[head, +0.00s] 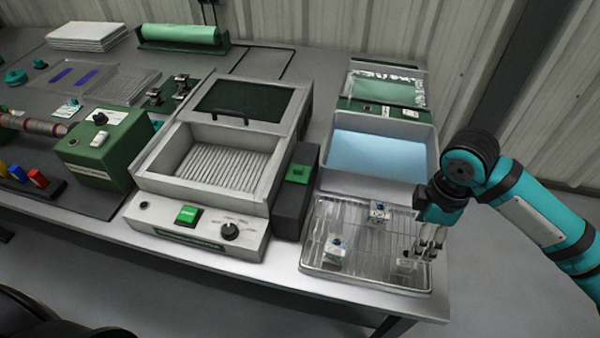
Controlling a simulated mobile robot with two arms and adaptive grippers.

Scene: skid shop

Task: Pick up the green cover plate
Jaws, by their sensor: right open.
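No loose plate in the head view is clearly the green cover plate. A small green plate-like piece (298,174) sits on top of the dark box beside the grey machine; I cannot tell if it is the task's plate. My right gripper (428,248) is open, pointing down over the right side of the wire rack (345,268). A small pale part (406,265) lies on the rack just left of its fingertips; contact is unclear. Two white-and-blue parts (336,251) (378,212) lie farther left on the rack. My left gripper is out of view.
The grey open machine (231,240) stands left of the rack. A tray of pale blue liquid (380,150) is behind the rack. A green control box (100,152) stands at left. The bench's front edge is close to the rack.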

